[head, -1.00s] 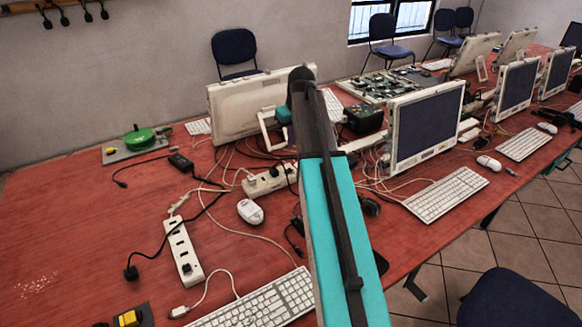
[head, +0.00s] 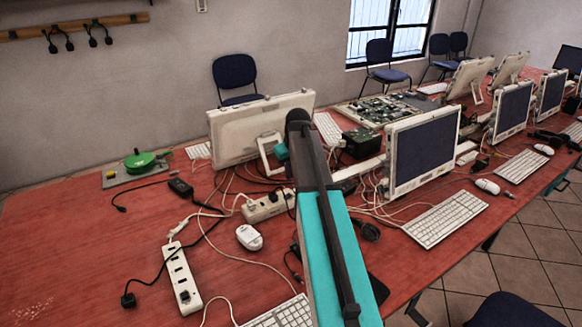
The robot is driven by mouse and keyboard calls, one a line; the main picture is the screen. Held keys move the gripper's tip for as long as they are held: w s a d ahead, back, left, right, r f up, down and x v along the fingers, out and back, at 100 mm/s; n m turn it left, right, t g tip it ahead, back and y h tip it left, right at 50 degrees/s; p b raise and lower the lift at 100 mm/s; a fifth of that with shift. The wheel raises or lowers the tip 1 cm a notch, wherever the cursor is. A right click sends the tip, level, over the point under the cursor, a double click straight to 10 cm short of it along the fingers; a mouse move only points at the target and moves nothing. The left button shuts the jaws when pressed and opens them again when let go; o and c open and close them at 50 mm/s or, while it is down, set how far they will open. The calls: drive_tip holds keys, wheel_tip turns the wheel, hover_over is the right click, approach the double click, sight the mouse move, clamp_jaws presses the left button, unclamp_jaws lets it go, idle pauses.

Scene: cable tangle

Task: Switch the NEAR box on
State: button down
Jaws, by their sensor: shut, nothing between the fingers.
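A white power strip (head: 181,272) lies on the red table at the lower left, the nearer of two; a small dark part shows at its lower end. The farther white strip (head: 262,208) lies behind it to the right, with plugs and cables on it. I cannot tell which of these, if either, is the NEAR box, or any switch's state. My teal and dark arm rises through the middle of the head view. My gripper does not show; the arm's far part is largely hidden behind its dark upper joint.
Tangled cables spread between the strips and the monitors (head: 423,148). A white mouse (head: 249,237) lies between the strips, and a keyboard (head: 282,316) is at the bottom edge. A green round object on a plate (head: 118,178) is at the far left. The red table's left front (head: 80,255) is mostly clear.

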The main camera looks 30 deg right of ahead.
drive_tip(key=p, duration=0.2)
hover_over(289, 194)
drive_tip(key=s, duration=0.1)
drive_tip(key=f, duration=0.6)
drive_tip(key=shift+a+f, duration=0.15)
drive_tip(key=shift+a, duration=0.1)
drive_tip(key=shift+d+f, duration=0.2)
drive_tip(key=shift+f, duration=1.05)
